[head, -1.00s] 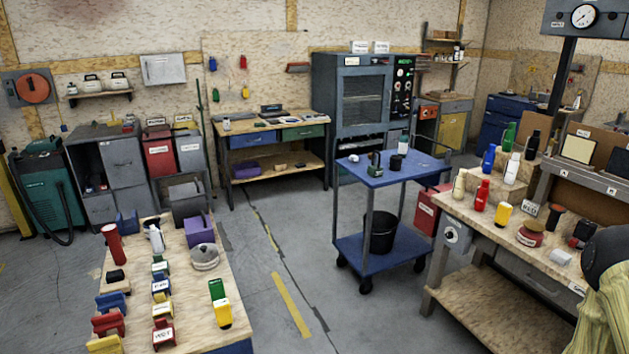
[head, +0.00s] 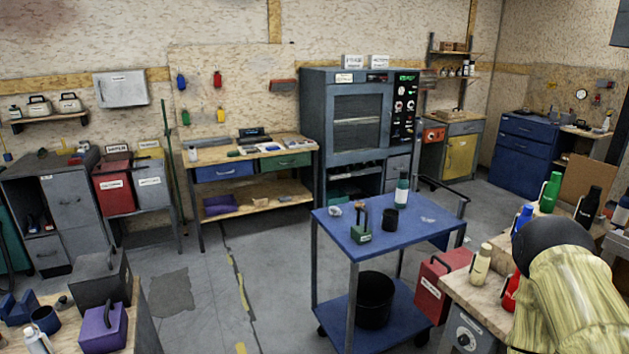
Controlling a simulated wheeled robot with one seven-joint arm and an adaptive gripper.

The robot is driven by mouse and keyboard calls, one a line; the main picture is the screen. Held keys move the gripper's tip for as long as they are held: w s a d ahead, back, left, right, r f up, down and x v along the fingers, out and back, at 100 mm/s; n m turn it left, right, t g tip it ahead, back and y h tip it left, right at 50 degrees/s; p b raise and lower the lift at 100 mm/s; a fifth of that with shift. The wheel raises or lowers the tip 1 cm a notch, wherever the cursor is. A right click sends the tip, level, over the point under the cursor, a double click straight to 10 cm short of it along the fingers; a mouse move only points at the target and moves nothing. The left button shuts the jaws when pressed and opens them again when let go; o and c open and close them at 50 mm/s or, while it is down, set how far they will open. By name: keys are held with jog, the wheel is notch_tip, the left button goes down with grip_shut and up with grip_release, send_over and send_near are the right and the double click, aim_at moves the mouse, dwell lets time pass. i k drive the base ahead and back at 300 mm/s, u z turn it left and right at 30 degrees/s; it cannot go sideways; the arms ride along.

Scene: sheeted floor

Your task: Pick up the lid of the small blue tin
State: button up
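I cannot pick out a small blue tin or its lid with certainty. On the wooden table (head: 142,322) at the lower left, a blue object (head: 18,308) and a small dark blue round shape stand close together, too small to tell apart clearly. A blue trolley (head: 330,222) stands in the middle, with a green handled container (head: 361,228), a dark cup (head: 389,220) and a teal bottle (head: 402,190) on top. Part of my arm, black and straw-coloured, covers the lower right. My gripper's fingers do not show.
A purple box (head: 103,330) and a grey box (head: 100,280) sit on the lower-left table. A workbench (head: 462,290) with several bottles stands at the right, partly hidden by my arm. A red box (head: 437,285) is beside the trolley. Open floor lies left of the trolley.

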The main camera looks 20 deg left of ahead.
aim_at(64, 301)
jog(key=u, duration=0.35)
jog(key=i, duration=1.85)
jog(key=u, duration=1.25)
jog(key=i, duration=1)
jog(key=u, duration=1.1)
